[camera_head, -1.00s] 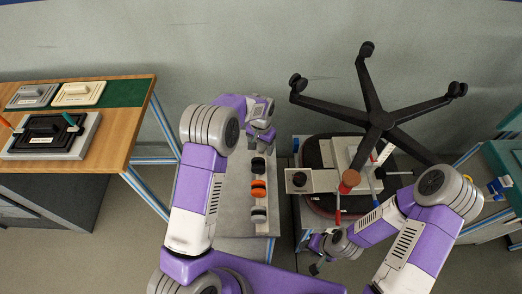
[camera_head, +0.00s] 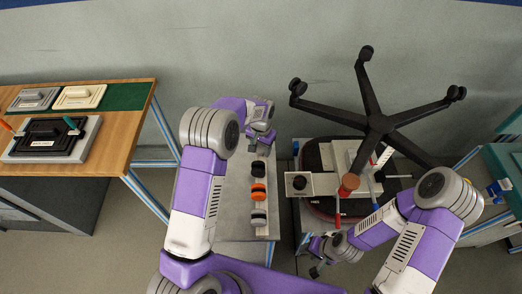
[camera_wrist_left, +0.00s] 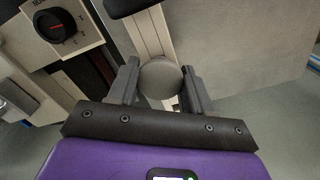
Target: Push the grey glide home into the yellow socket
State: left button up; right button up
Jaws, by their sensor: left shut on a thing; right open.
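The grey glide (camera_wrist_left: 160,77) is a round grey disc in the left wrist view, between the two fingers of my left gripper (camera_wrist_left: 161,86), which is shut on it. In the head view my left gripper (camera_head: 262,137) is near the back end of the grey bench, and the glide cannot be made out there. I cannot pick out a yellow socket in either view. The black five-legged chair base (camera_head: 379,124) is upturned to the right of this gripper. My right gripper (camera_head: 317,270) is open and low, in front of the chair stand.
A plate with a black round knob (camera_head: 299,182) and a red-topped post (camera_head: 349,183) stand by the chair base. A wooden table (camera_head: 112,116) is at the left.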

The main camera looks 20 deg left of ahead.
pick_arm(q)
jog(key=shift+r+p, duration=0.9)
jog(key=shift+r, duration=0.6)
jog(key=shift+r+p, duration=1.4)
jog(key=shift+r, duration=0.6)
